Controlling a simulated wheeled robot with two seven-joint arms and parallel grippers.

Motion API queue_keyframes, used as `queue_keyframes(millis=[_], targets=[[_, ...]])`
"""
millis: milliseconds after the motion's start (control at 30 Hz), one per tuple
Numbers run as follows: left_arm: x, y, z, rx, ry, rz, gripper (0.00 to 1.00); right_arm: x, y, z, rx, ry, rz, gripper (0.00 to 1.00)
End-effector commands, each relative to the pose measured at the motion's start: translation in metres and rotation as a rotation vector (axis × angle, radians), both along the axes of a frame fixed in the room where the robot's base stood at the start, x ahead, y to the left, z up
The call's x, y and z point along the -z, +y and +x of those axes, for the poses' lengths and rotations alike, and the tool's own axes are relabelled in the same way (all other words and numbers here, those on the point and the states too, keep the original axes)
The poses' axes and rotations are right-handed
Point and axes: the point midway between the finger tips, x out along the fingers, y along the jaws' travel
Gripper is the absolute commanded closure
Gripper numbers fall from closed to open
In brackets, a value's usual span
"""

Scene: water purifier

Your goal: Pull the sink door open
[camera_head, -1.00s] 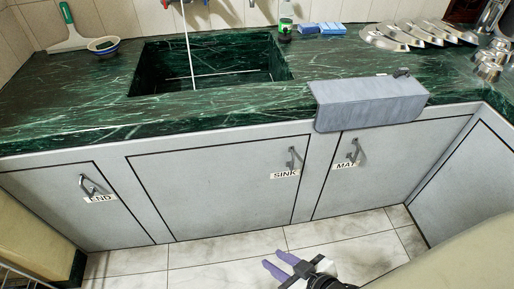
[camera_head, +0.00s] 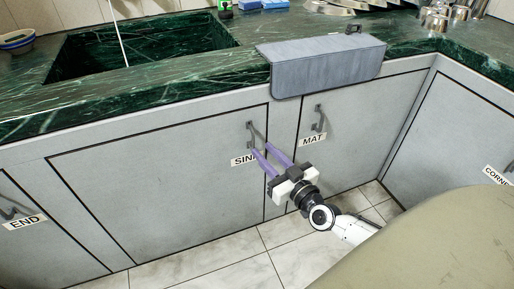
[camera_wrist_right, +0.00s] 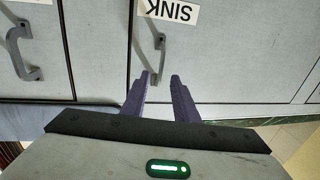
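The sink door (camera_head: 165,185) is a grey cabinet panel with a dark outline and a "SINK" label, and it looks shut. Its grey handle (camera_head: 250,133) is near the door's upper right corner. My right gripper (camera_head: 262,150) is open, with two purple fingers pointing up at the handle. In the right wrist view the gripper (camera_wrist_right: 160,80) is open and the sink handle (camera_wrist_right: 161,42) lies just beyond the fingertips, roughly in line with the gap. I see nothing between the fingers. Part of the label is hidden by a finger. My left gripper is not in view.
The "MAT" door (camera_head: 350,140) with its own handle (camera_head: 319,118) is just to the right. A grey mat (camera_head: 325,68) hangs over the counter edge above. The "END" door (camera_head: 30,245) is at far left. Tiled floor (camera_head: 240,258) lies below.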

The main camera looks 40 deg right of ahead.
Motion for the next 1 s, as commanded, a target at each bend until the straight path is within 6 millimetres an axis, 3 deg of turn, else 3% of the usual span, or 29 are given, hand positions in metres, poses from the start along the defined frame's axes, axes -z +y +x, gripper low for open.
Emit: queue_keyframes(millis=[100, 300, 633, 667, 800, 1000], targets=[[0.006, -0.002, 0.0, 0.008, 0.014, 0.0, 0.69, 0.001, 0.0, 0.022, -0.001, -0.003, 0.001, 0.73], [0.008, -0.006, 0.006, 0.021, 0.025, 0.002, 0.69, 0.002, -0.001, 0.043, -0.001, 0.001, 0.002, 0.73], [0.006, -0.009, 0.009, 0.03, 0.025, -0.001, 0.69, 0.001, -0.001, 0.047, -0.002, 0.002, 0.001, 0.73], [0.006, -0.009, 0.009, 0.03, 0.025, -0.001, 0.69, 0.001, -0.001, 0.047, -0.002, 0.002, 0.001, 0.75], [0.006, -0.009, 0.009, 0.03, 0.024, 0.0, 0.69, 0.001, -0.001, 0.047, -0.002, 0.002, 0.001, 0.98], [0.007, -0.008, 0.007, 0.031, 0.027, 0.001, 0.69, 0.001, -0.001, 0.047, -0.002, 0.002, 0.001, 1.0]])
